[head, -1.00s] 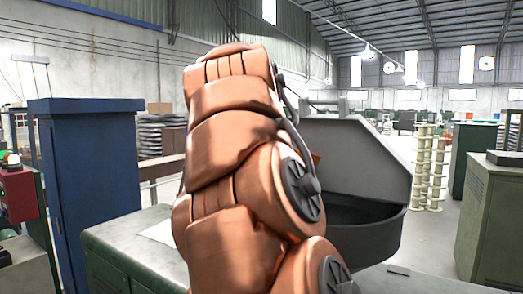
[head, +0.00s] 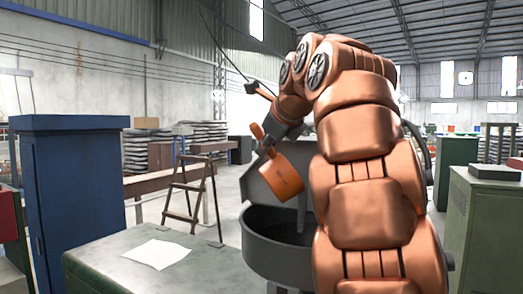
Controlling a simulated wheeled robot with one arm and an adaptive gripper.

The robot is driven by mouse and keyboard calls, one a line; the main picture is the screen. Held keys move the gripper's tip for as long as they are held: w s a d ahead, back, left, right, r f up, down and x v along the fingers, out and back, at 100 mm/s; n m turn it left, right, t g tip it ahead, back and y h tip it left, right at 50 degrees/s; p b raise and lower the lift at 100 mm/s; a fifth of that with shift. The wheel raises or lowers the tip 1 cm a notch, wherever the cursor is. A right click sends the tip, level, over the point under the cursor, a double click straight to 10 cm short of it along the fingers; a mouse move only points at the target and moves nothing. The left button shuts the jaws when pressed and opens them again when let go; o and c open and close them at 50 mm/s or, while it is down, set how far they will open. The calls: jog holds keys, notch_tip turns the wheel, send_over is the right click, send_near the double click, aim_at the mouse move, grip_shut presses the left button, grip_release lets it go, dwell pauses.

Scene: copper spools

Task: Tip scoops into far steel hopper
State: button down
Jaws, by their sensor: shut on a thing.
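An orange scoop (head: 282,178) hangs tilted in the middle of the head view, over the near left side of a dark grey round steel hopper (head: 268,262). The hopper has a tall grey back panel (head: 258,186). My copper arm hides the hopper's right side. My gripper (head: 266,142) is small and dark here, shut on the scoop's handle above the hopper rim. The scoop's inside and any load in it cannot be seen. No material shows in the visible part of the hopper.
A green cabinet top (head: 125,262) with a white paper sheet (head: 158,252) lies left of the hopper. A blue cabinet (head: 75,200) stands further left. A wooden stepladder (head: 188,190) is behind. Green cabinets (head: 488,225) stand at the right.

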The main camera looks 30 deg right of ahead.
jog(key=shift+s+d+f+m+t+y, duration=0.55)
jog(key=shift+d+f+m+y, duration=0.25)
jog(key=shift+d, duration=0.75)
jog(key=shift+s+d+f+m+t+y, duration=0.6)
jog(key=shift+d+f+m+y, duration=0.2)
jog(key=shift+d, duration=0.7)
jog(key=shift+s+d+f+m+t+y, duration=0.55)
jog(key=shift+d+f+m+y, duration=0.3)
jog(key=shift+d, duration=0.7)
jog(key=shift+s+d+f+m+t+y, duration=0.2)
jog(key=shift+d+f+y, duration=0.05)
jog(key=shift+d, duration=0.25)
jog(key=shift+s+d+f+m+t+y, duration=0.15)
jog(key=shift+d+f+t+y, duration=0.1)
jog(key=shift+d, duration=0.25)
